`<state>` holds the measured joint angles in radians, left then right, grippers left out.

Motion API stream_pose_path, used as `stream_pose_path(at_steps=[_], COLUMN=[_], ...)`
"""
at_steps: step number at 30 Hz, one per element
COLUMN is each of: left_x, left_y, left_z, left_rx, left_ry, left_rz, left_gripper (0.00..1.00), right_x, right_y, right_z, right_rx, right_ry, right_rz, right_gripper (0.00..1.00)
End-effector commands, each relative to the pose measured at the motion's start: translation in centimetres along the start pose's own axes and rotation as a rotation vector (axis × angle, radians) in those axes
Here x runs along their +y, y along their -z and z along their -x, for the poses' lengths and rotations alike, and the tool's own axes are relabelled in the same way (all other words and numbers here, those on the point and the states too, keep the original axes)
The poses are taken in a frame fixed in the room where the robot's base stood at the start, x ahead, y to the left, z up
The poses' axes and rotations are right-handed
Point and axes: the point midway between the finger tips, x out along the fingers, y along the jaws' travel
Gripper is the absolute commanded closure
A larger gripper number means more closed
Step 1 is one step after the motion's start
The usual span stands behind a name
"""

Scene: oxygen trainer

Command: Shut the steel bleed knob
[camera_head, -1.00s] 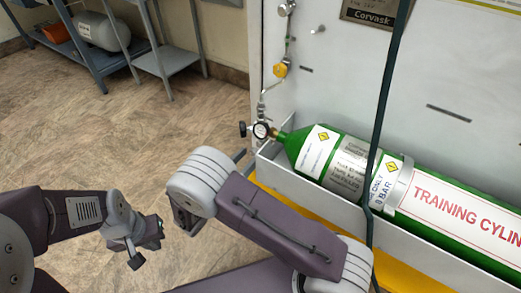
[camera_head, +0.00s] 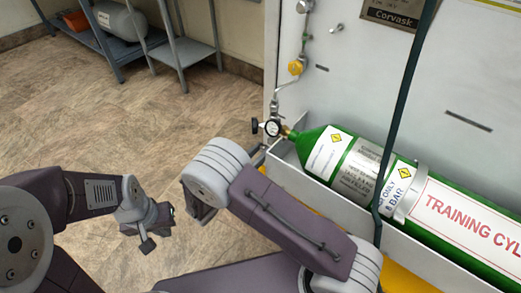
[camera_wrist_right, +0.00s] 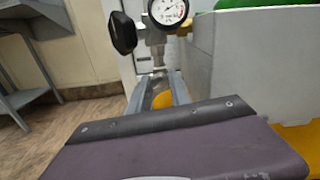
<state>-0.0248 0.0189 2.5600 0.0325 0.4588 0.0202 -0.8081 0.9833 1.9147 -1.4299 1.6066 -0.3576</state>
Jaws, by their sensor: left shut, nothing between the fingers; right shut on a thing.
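A regulator with a round white gauge (camera_head: 273,128) and a black knob (camera_head: 255,126) sits at the neck of the green cylinder (camera_head: 310,145). In the right wrist view the gauge (camera_wrist_right: 168,10) and black knob (camera_wrist_right: 122,33) are near the top. A steel stem (camera_wrist_right: 155,50) hangs below the gauge. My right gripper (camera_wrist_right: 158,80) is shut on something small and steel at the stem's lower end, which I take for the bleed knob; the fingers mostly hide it. In the head view my right wrist hides that grip. My left gripper (camera_head: 148,242) is shut and empty, left of my right wrist.
The cylinder lies in a white tray (camera_head: 290,160) under a dark strap (camera_head: 402,100). A yellow knob (camera_head: 296,67) is on the pipe above the gauge. A blue-grey rack (camera_head: 160,60) stands at the back left. The floor between is clear.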

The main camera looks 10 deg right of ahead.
Motion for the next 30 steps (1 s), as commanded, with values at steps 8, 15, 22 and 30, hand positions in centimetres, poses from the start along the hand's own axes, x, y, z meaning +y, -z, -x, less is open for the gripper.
stream_pose_path(at_steps=[8, 15, 22, 30], left_x=[0.0, 0.1, 0.1, 0.1], left_y=[0.2, 0.3, 0.3, 0.4], left_z=[1.7, 2.6, 3.3, 3.8], left_rx=[0.0, 0.0, 0.0, 0.0], left_ry=[0.0, 0.0, 0.0, 0.0], left_rz=[0.0, 0.0, 0.0, 0.0], left_gripper=[1.0, 1.0, 1.0, 1.0], right_x=[-0.1, -0.1, -0.2, -0.2], right_y=[-0.2, -0.1, 0.0, 0.1], right_z=[0.0, 0.0, 0.0, 0.0], right_rx=[0.002, 0.002, 0.002, 0.002], right_ry=[0.001, 0.001, 0.002, 0.002], right_rz=[-0.237, -0.466, -0.685, -0.942], right_gripper=[1.0, 1.0, 1.0, 1.0])
